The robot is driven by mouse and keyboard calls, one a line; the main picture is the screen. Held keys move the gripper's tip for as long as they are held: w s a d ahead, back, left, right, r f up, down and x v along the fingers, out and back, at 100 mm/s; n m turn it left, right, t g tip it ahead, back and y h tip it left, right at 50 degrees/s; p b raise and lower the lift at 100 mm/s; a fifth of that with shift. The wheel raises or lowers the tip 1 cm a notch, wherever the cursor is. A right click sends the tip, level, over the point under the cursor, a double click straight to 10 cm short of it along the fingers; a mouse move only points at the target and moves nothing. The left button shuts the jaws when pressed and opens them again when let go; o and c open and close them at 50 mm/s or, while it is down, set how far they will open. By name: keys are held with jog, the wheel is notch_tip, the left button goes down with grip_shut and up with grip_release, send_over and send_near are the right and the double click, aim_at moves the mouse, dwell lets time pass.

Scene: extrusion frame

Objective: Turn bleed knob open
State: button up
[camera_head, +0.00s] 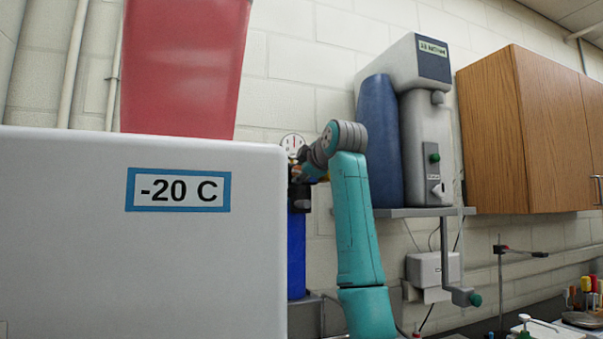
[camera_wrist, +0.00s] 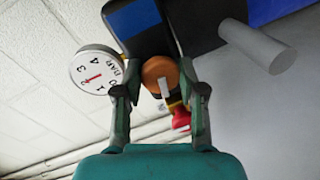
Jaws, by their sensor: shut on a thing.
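The bleed knob (camera_wrist: 160,72), round and orange-brown with a white mark on its face, sits at the middle of the wrist view, below a black and blue body (camera_wrist: 140,22). My gripper (camera_wrist: 159,80) has one finger on each side of the knob and is shut on it. The white mark stands nearly upright, tilted slightly. In the head view my gripper (camera_head: 300,172) is at the top of a blue cylinder (camera_head: 297,255), partly behind the white box's edge. I cannot make out the knob there.
A round pressure gauge (camera_wrist: 92,73) is close left of my fingers; it also shows in the head view (camera_head: 292,142). A red part (camera_wrist: 181,117) lies near the right finger. A grey cylinder (camera_wrist: 258,46) juts out at upper right. The "-20 C" white box (camera_head: 80,240) blocks the left.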

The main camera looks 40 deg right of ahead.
jog(key=shift+n, duration=1)
jog(key=o, duration=1.1)
jog(key=shift+o, duration=0.2)
jog(key=v, duration=1.2)
jog(key=shift+a, duration=0.25)
jog(key=shift+w, duration=0.1)
